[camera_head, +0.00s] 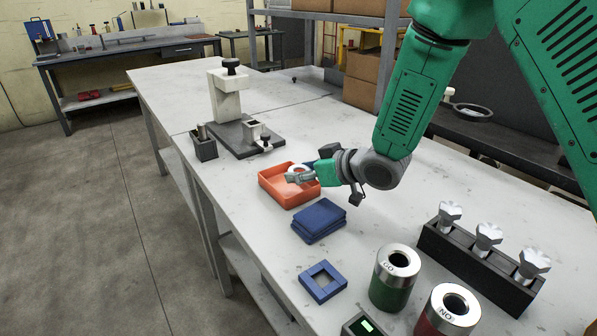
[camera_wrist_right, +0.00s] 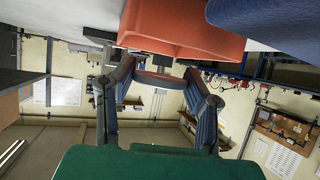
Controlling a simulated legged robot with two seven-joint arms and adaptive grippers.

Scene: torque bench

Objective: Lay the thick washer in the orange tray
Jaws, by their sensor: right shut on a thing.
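The orange tray (camera_head: 268,187) sits on the bench near the middle of the head view; it also shows upside down at the top of the wrist view (camera_wrist_right: 185,30). My right gripper (camera_head: 299,175) reaches in from the right over the tray's far right part. It is shut on the thick washer (camera_head: 296,168), a pale ring partly hidden by the fingers. In the wrist view the washer (camera_wrist_right: 160,82) shows edge-on between the two fingertips, below the tray in the picture. I cannot tell whether it touches the tray. My left gripper is not in view.
Stacked blue blocks (camera_head: 319,218) and a blue square frame (camera_head: 323,282) lie in front of the tray. A green GO cup (camera_head: 391,290), a red NO cup (camera_head: 447,314) and a black rack (camera_head: 470,262) stand nearer. A grey-based fixture (camera_head: 240,140) stands behind the tray.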

